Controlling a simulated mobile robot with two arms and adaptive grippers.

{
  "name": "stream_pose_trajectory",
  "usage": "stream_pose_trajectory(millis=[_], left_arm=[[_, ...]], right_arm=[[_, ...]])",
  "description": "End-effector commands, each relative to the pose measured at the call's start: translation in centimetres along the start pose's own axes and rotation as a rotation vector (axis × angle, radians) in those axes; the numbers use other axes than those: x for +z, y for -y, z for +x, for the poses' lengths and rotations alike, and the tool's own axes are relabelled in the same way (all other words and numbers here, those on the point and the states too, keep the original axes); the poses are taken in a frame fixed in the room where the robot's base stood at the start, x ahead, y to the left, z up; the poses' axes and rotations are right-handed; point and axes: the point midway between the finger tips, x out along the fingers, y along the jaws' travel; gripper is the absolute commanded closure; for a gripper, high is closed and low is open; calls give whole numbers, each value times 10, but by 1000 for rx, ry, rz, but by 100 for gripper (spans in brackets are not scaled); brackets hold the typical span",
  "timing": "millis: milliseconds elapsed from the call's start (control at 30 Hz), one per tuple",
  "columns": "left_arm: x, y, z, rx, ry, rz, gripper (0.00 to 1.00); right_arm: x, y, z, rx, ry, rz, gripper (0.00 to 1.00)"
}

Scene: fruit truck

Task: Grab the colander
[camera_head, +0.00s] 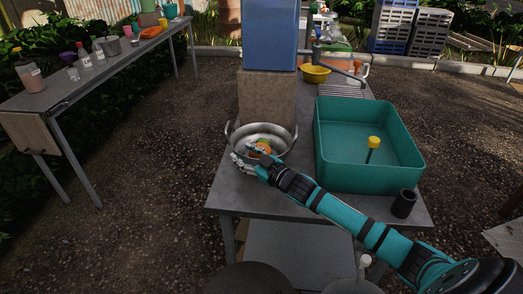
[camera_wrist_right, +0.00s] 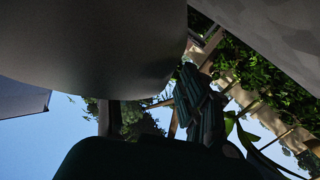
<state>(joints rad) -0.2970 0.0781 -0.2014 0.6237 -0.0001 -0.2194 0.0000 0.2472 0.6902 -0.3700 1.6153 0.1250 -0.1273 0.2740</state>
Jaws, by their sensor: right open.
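The colander appears to be the round silver metal vessel (camera_head: 285,147) with two side handles, at the left front of the grey table. Something orange and green lies inside it. My right gripper (camera_head: 246,160) is at its near left side, close to the rim; I cannot tell whether it touches. The gripper is open. In the right wrist view, a large curved grey surface (camera_wrist_right: 95,45), probably the vessel's outside, fills the upper left, and a dark gripper finger (camera_wrist_right: 201,105) shows beside it. My left gripper is not in view.
A teal basin (camera_head: 335,178) with a yellow-topped item (camera_head: 374,142) stands right of the vessel. A dark cup (camera_head: 403,204) is at the front right corner. A brown block (camera_head: 266,98) under a blue container (camera_head: 270,35) stands behind. A yellow bowl (camera_head: 314,75) is farther back.

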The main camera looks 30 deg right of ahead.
Motion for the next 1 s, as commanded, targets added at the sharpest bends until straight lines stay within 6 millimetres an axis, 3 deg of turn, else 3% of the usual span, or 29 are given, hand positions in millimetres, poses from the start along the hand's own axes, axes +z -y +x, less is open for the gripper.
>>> stream_pose_trajectory(millis=[100,367,700,1000], left_arm=[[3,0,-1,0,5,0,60],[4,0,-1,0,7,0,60],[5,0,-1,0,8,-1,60],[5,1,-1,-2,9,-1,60]], right_arm=[[-1,0,12,0,-1,0,58],[0,1,13,-1,0,0,58],[0,1,13,-1,0,0,100],[0,0,13,0,-1,0,100]])
